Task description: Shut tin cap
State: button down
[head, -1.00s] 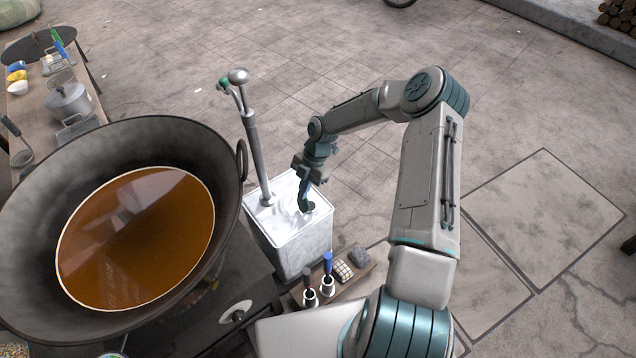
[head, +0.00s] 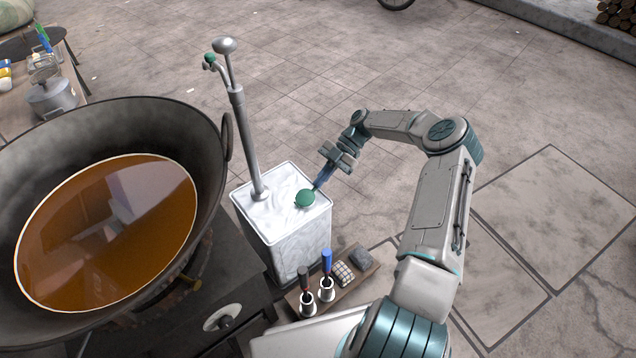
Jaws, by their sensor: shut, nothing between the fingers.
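The tin (head: 290,243) is a white, square-sided can standing beside the large wok, with a tall grey pump on its top. Its round green cap (head: 305,199) lies on the right part of the top and looks flat over the opening; whether it is fully seated cannot be told. My gripper (head: 320,184) is just to the upper right of the cap, its fingers shut with nothing held. The fingertips are at or very near the cap's edge; I cannot tell if they touch.
The pump (head: 240,140) rises high from the tin's left side. A wok (head: 205,125) of brown liquid stands on a dark stove at the left. A small wooden rack (head: 372,268) with handled tools and blocks sits in front. The paved floor to the right is open.

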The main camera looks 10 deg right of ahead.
jog(key=shift+w+d+f+b, duration=0.1)
jog(key=shift+d+f+b, duration=0.2)
jog(key=shift+f+b, duration=0.5)
jog(key=shift+w+d+f+b, duration=0.1)
jog(key=shift+d+f+b, duration=0.15)
jog(key=shift+f+b, duration=0.45)
jog(key=shift+d+f, duration=0.1)
jog(key=shift+f, duration=0.2)
jog(key=shift+d, duration=0.15)
jog(key=w+d+b, duration=0.4)
jog(key=w+d, duration=0.1)
jog(key=d, duration=0.4)
jog(key=shift+w+d+r, duration=0.15)
jog(key=shift+d+r, duration=0.05)
jog(key=shift+r, duration=0.05)
